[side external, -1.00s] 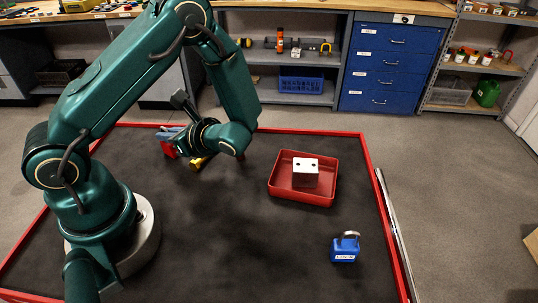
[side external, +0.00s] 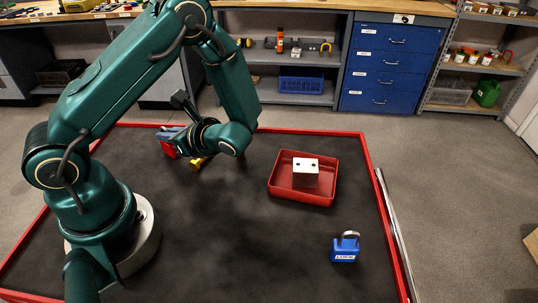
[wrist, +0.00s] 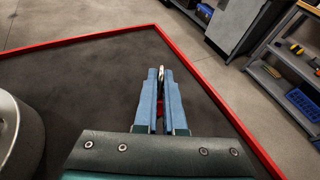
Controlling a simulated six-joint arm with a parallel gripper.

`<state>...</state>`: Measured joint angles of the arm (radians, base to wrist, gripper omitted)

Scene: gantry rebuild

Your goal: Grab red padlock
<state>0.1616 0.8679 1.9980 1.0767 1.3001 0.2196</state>
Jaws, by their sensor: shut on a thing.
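The red padlock (side external: 169,150) is at the far left part of the dark mat, partly hidden by my gripper. My gripper (side external: 170,134) has blue-grey fingers and is shut on the padlock. In the wrist view the two fingers of my gripper (wrist: 160,84) stand close together, with the metal shackle (wrist: 161,74) and a bit of the red body (wrist: 160,108) showing between them. I cannot tell whether the padlock touches the mat.
A yellow object (side external: 198,163) lies just right of the red padlock, partly hidden by my wrist. A red tray (side external: 303,198) holds a white block with dark holes (side external: 305,175). A blue padlock (side external: 345,248) stands at the front right. The middle of the mat (side external: 220,230) is clear.

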